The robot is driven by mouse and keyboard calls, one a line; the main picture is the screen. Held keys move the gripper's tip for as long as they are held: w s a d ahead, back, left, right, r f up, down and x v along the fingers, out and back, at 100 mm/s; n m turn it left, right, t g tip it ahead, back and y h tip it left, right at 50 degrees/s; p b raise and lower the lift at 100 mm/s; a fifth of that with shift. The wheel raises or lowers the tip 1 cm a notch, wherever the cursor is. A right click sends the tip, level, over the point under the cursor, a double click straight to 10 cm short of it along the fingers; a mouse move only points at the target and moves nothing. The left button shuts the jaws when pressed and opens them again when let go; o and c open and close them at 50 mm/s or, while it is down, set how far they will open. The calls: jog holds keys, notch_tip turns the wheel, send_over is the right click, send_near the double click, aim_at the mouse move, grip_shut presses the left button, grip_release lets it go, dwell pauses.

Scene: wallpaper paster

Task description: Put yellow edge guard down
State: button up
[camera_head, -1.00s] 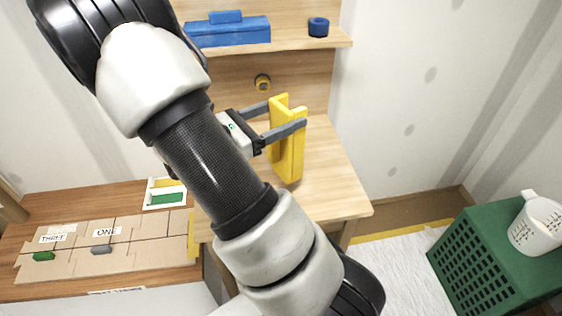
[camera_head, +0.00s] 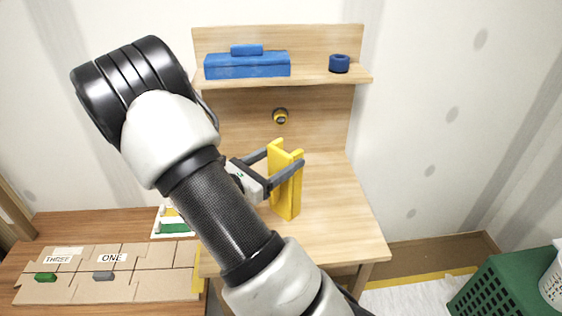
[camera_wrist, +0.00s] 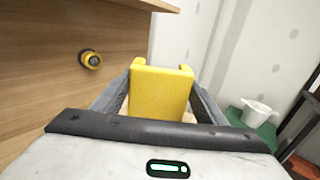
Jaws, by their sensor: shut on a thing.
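The yellow edge guard (camera_head: 285,184) is a tall upright channel-shaped piece. In the head view it stands in front of the wooden workbench's back panel, over the worktop. My gripper (camera_head: 284,159) is shut on its upper part, with one grey finger on each side. In the wrist view the edge guard (camera_wrist: 160,90) shows between the two fingers (camera_wrist: 160,95). Its lower end looks close to the worktop (camera_head: 340,220), but I cannot tell whether it touches.
A shelf above holds a blue toolbox (camera_head: 247,66) and a blue roll (camera_head: 339,64). A yellow and black round thing (camera_head: 280,116) is on the back panel. The worktop right of the guard is clear. A lower table at left bears cardboard pieces (camera_head: 150,282). A green crate (camera_head: 500,285) stands at right.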

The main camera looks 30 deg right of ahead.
jog(key=shift+f, duration=0.2)
jog(key=o, duration=1.2)
